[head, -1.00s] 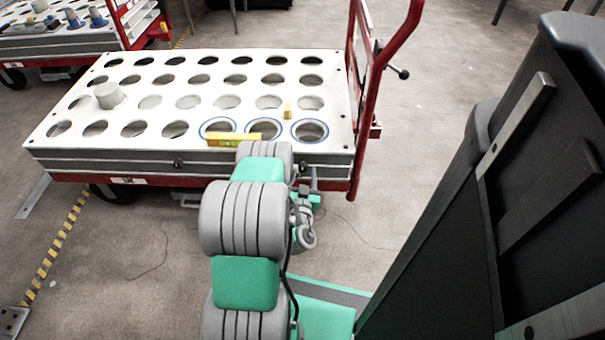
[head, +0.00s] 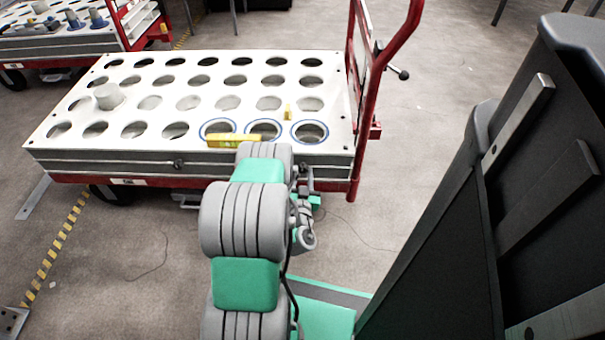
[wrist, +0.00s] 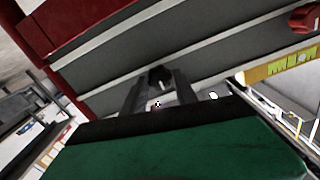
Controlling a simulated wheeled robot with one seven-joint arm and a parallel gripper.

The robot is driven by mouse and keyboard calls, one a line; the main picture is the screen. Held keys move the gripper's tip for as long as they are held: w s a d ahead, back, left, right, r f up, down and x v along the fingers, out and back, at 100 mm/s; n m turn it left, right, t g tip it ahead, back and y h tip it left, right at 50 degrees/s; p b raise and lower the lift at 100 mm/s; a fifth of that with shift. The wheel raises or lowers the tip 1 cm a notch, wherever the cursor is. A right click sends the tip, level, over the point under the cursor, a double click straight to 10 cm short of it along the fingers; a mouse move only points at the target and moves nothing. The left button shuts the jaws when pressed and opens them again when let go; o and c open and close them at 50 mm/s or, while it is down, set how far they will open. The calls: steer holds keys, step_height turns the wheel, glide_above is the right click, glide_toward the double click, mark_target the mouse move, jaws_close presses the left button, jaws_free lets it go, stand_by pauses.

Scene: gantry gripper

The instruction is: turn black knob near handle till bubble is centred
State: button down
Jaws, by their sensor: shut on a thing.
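A black knob (wrist: 160,77) on the cart's grey side shows in the wrist view between the two fingers of my gripper (wrist: 160,88). My gripper is shut on it. In the head view my arm hides this knob and the fingertips. A yellow spirit level (head: 226,140) lies along the front edge of the white cart top (head: 75,125). A second small yellow level (head: 287,111) sits further back to the right. The bubbles are too small to read. The red cart handle (head: 388,55) rises at the right end.
Another black knob (head: 178,164) sits further left on the cart's front side. A second cart (head: 60,40) stands at the back left. The floor right of the handle is clear.

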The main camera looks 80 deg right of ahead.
steer(key=shift+n, duration=0.4)
steer(key=n, duration=0.3)
steer(key=shift+f+n+b, duration=0.1)
steer(key=shift+n+b, duration=0.2)
steer(key=n+b, duration=0.1)
steer(key=n, duration=0.4)
steer(key=shift+w, duration=0.1)
steer(key=n+b, duration=0.1)
steer(key=n, duration=0.4)
steer(key=shift+n, duration=0.4)
steer(key=shift+n+b, duration=0.7)
steer(key=shift+n, duration=1.5)
steer(key=c, duration=1)
jaws_free()
steer(key=shift+o, duration=0.2)
